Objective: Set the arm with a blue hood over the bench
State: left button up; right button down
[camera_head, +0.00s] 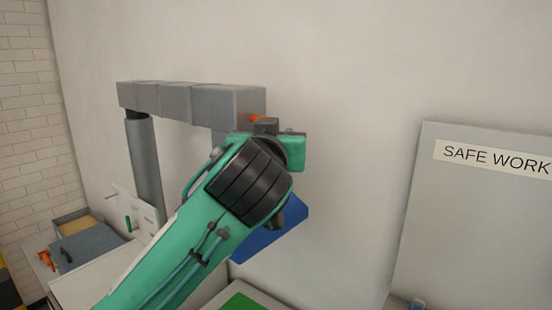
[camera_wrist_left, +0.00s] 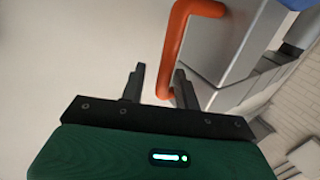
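The grey jointed arm (camera_head: 190,100) runs from an upright post (camera_head: 145,165) toward the right, high against the wall. Its blue hood (camera_head: 275,238) hangs at the right end, partly hidden behind my left arm. An orange handle (camera_wrist_left: 172,60) is fixed to the arm's grey end block (camera_wrist_left: 218,45); a bit of the handle also shows in the head view (camera_head: 256,118). My left gripper (camera_wrist_left: 159,72) is open, with the handle's long bar between its fingers in the picture. I cannot tell whether the fingers touch it. My right gripper is out of view.
A grey board with a "SAFE WORK" label (camera_head: 490,155) stands at the right. A green mat (camera_head: 243,302) shows at the bottom. A grey box (camera_head: 88,248) and orange item (camera_head: 47,260) lie at the lower left. The wall between hood and board is bare.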

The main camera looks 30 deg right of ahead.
pick_arm(q)
jog(key=b+v, duration=0.3)
jog(key=v, duration=0.7)
jog(key=shift+d+b, duration=0.2)
jog(key=shift+b, duration=0.1)
jog(key=shift+s+f, duration=0.1)
jog(key=shift+f, duration=0.05)
